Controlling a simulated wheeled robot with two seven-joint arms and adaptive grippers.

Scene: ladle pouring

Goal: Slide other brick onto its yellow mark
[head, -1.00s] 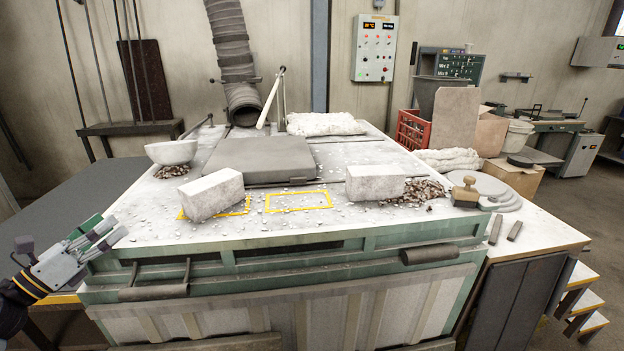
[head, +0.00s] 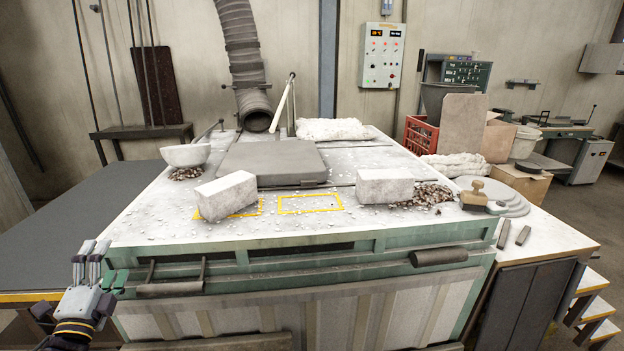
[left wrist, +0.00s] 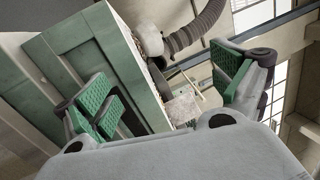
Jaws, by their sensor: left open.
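Two pale brick blocks rest on the white furnace top. The left brick (head: 226,195) sits askew on the left yellow mark (head: 243,212) and covers part of it. The right brick (head: 385,187) lies to the right of the second yellow mark (head: 310,204), which is an empty outlined rectangle. My left gripper (head: 92,262) is low at the front left corner of the furnace, apart from both bricks. Its green-padded fingers stand wide apart in the left wrist view (left wrist: 165,100), with nothing between them. My right gripper is not in view.
A dark slab lid (head: 272,162) lies behind the marks. A white bowl (head: 186,155) stands at the back left. Rubble (head: 428,196) and a wooden-handled block (head: 474,195) lie right of the right brick. Handles (head: 438,257) stick out from the furnace front.

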